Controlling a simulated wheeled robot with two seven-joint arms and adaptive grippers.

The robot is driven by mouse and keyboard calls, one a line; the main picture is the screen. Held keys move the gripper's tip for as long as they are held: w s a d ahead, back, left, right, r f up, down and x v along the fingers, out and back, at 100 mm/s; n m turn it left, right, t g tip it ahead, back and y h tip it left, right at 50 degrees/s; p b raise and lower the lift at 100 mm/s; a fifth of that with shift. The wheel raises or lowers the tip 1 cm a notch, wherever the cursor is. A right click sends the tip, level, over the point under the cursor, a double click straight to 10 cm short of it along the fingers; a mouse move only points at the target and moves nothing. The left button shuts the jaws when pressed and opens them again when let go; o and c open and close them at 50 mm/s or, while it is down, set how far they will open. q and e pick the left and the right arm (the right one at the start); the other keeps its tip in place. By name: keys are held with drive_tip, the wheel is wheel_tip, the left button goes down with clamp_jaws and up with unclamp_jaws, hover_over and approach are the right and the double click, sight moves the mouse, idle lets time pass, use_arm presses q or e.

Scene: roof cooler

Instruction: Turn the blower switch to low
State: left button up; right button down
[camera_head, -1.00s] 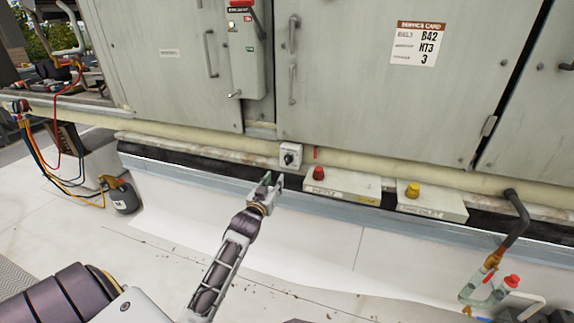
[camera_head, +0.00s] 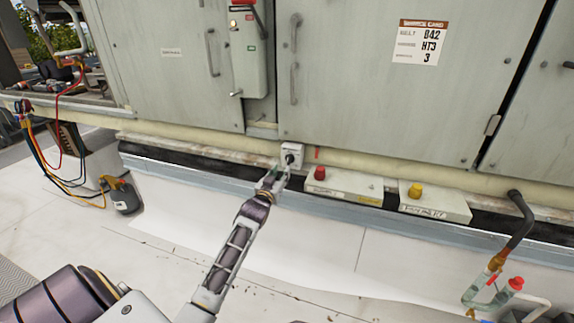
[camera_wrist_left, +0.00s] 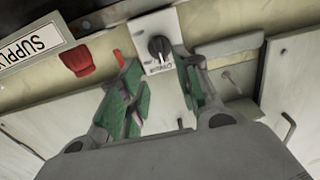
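The blower switch (camera_head: 291,154) is a small white box with a dark rotary knob, mounted low on the grey cooler cabinet. In the left wrist view the black knob (camera_wrist_left: 159,49) sits on its pale plate, beyond and roughly between my left fingertips. My left gripper (camera_head: 273,178) is just below and in front of the switch in the head view. In the left wrist view the left gripper (camera_wrist_left: 158,80) is open, with green finger pads apart and nothing between them. The plate's small lettering is too blurred to read. My right gripper is not in view.
A box with a red button (camera_head: 319,173) and a box with a yellow button (camera_head: 415,191) lie right of the switch. A disconnect box with a red lever (camera_head: 246,50) is above left. A bent pipe (camera_head: 522,220) stands at right. The white roof is mostly clear.

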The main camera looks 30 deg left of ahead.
sight(288, 161)
use_arm(q)
drive_tip(key=x, duration=0.3)
drive_tip(key=shift+w+b, duration=0.2)
drive_tip(key=shift+b, duration=0.2)
drive_tip(key=shift+b+x, duration=0.35)
drive_tip(key=shift+x, duration=1)
drive_tip(key=shift+w+a, duration=0.1)
drive_tip(key=shift+w, duration=0.4)
drive_tip(key=shift+w+a+b, duration=0.15)
drive_tip(key=shift+w+b, duration=0.15)
drive_tip(key=shift+w, duration=0.2)
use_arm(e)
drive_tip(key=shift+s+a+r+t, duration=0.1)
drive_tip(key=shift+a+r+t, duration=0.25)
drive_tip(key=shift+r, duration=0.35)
use_arm(q)
clamp_jaws()
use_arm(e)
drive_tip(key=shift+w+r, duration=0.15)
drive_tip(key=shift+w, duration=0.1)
